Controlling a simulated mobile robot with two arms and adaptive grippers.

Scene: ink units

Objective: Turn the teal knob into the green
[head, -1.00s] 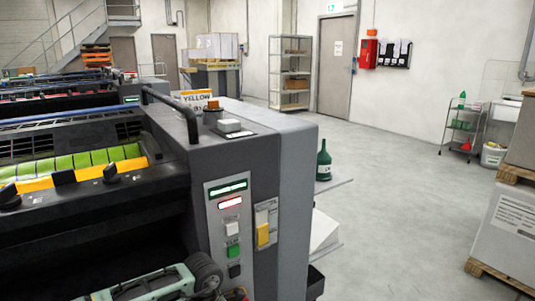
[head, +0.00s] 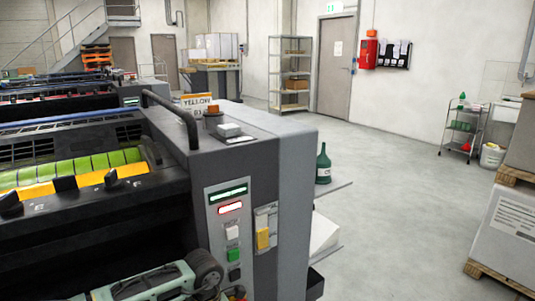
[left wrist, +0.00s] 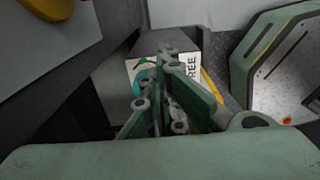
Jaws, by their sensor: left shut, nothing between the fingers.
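A small part of the teal knob (left wrist: 147,79) shows in the left wrist view, just left of my left gripper's fingers, which hide most of it. My left gripper (left wrist: 161,75) is shut and empty, in front of the plate. I cannot tell whether it touches the knob, nor where the knob points. In the head view only my left arm shows at the bottom, and no teal knob. My right gripper is in neither view.
The grey press (head: 290,185) fills the left of the head view, with a button panel (head: 232,235) on its end. A dark green bottle (head: 323,165) stands on a side shelf. Pallet loads (head: 505,230) stand at the right. The floor (head: 400,220) between is clear.

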